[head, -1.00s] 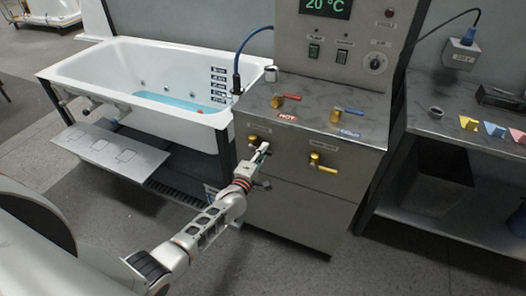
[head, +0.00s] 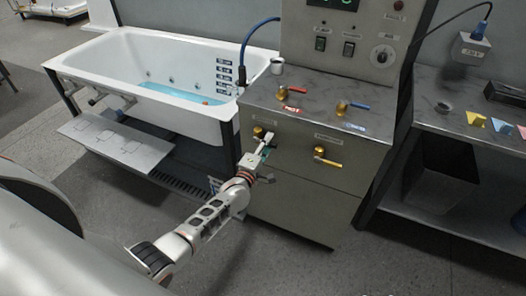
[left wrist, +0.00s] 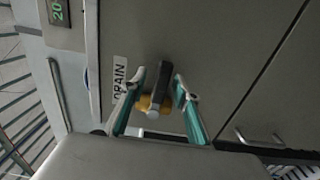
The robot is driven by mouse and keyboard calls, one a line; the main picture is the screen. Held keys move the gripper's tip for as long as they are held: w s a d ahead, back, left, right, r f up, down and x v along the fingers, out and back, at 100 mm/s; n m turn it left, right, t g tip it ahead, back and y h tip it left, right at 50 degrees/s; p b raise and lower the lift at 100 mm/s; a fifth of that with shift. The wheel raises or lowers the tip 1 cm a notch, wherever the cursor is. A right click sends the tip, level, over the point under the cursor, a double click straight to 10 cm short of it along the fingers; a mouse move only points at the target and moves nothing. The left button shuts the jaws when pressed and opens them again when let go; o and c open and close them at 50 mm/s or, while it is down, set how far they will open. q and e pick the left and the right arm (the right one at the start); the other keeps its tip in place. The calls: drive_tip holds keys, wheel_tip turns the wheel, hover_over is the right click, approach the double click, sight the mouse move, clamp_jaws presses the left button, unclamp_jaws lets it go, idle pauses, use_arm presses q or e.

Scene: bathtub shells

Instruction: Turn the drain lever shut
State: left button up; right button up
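The drain valve (head: 258,132) is a brass fitting on the front of the grey cabinet, at the left below the countertop. In the left wrist view its dark lever (left wrist: 161,84) and brass body (left wrist: 144,103) show beside the DRAIN label (left wrist: 120,76). My left gripper (head: 268,141) is at this valve. In the left wrist view its fingers (left wrist: 160,82) are spread, one on each side of the lever. The gap between finger and lever is narrow, and I cannot tell if they touch. My right gripper is not in view.
A second brass valve with a yellow handle (head: 327,157) is to the right on the cabinet front. Red (head: 291,92) and blue (head: 351,106) levers are on the countertop (head: 318,91). The white tub (head: 130,48) with water stands at left. A bench (head: 440,122) stands at right.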

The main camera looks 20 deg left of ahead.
use_arm(q)
drive_tip(key=s, duration=1.1)
drive_tip(key=shift+s+a, duration=0.2)
drive_tip(key=shift+s, duration=0.2)
